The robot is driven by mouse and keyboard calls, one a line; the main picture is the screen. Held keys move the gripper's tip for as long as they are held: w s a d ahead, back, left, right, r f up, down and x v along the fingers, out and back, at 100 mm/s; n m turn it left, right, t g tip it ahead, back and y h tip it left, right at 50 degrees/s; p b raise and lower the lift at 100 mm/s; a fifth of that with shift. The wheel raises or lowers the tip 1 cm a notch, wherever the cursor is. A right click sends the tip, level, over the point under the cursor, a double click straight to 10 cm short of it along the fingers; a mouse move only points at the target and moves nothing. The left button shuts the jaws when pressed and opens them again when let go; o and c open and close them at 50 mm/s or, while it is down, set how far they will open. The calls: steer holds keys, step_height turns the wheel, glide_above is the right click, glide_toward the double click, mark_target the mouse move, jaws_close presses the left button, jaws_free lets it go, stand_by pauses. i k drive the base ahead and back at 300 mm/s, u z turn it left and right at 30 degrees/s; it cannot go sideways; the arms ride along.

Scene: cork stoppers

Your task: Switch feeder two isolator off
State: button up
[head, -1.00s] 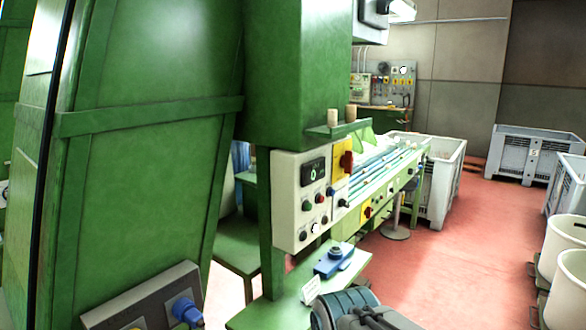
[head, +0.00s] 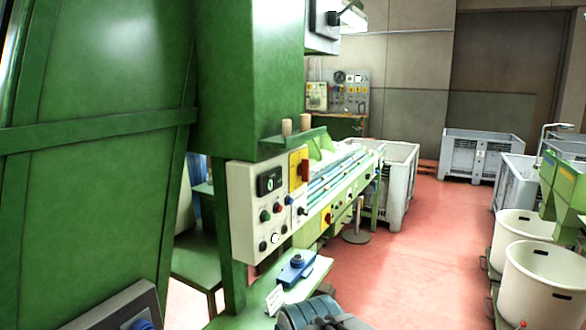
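A red isolator handle (head: 305,170) on a yellow plate (head: 294,168) is on the right side of the pale control panel (head: 243,204) of the green machine. A second, smaller red switch on yellow (head: 327,217) sits lower on the sorting line behind it. I cannot read any label saying which is feeder two, nor tell the handles' settings for sure. My gripper's fingers are not in view. Only a grey, rounded part of my arm shows at the bottom edge, below and apart from the panel.
A green side table (head: 240,318) holds a blue device (head: 297,268) and a small white card (head: 274,300). Two corks (head: 305,122) stand on the shelf above the panel. White tubs (head: 545,280) and grey crates (head: 480,155) stand right. Red floor (head: 410,270) between is clear.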

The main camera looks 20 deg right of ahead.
mark_target(303, 170)
steer(key=z, duration=0.5)
steer(key=k, duration=1.25)
steer(key=z, duration=0.8)
steer(key=i, duration=1.9)
steer(key=u, duration=0.85)
